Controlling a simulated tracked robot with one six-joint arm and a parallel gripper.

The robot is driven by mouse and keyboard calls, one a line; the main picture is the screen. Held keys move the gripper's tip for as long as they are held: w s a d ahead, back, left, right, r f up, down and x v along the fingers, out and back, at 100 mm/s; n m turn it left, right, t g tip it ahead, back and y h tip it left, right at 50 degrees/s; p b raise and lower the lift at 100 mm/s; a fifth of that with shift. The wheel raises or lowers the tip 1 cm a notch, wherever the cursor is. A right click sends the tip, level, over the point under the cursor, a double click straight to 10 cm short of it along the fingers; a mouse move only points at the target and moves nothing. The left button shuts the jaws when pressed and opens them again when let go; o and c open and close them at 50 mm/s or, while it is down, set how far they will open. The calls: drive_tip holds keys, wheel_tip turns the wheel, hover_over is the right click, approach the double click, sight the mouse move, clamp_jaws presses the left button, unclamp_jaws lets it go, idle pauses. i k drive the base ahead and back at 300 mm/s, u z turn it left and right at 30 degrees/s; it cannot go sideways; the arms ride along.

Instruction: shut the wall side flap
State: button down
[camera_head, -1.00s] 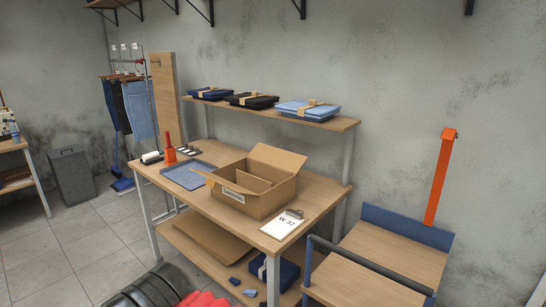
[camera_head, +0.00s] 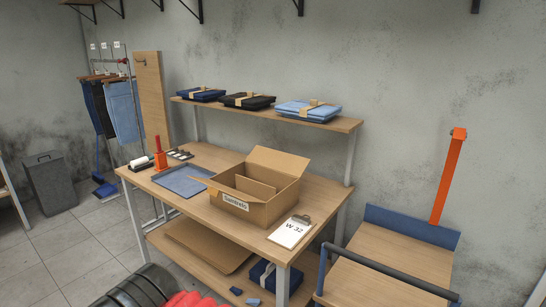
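An open cardboard box (camera_head: 242,215) with a white label on its front stands on the wooden workbench (camera_head: 185,213). Its wall side flap (camera_head: 279,160) stands up, tilted back toward the wall. The contents are hidden. My gripper is not in view.
A blue tray (camera_head: 182,181) lies left of the box, a clipboard (camera_head: 291,231) right of it. A shelf (camera_head: 260,111) with folded clothes runs behind above the bench. An orange post (camera_head: 449,176) and a blue-edged wooden surface (camera_head: 400,255) stand at the right.

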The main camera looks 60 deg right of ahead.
sight(288, 164)
drive_tip(key=z, duration=0.05)
drive_tip(key=i, duration=1.45)
drive_tip(key=z, duration=0.3)
drive_tip(key=i, duration=0.7)
drive_tip(key=z, duration=0.6)
drive_tip(key=i, duration=0.65)
drive_tip(key=z, duration=1.1)
drive_tip(key=i, duration=0.9)
drive_tip(key=z, duration=0.55)
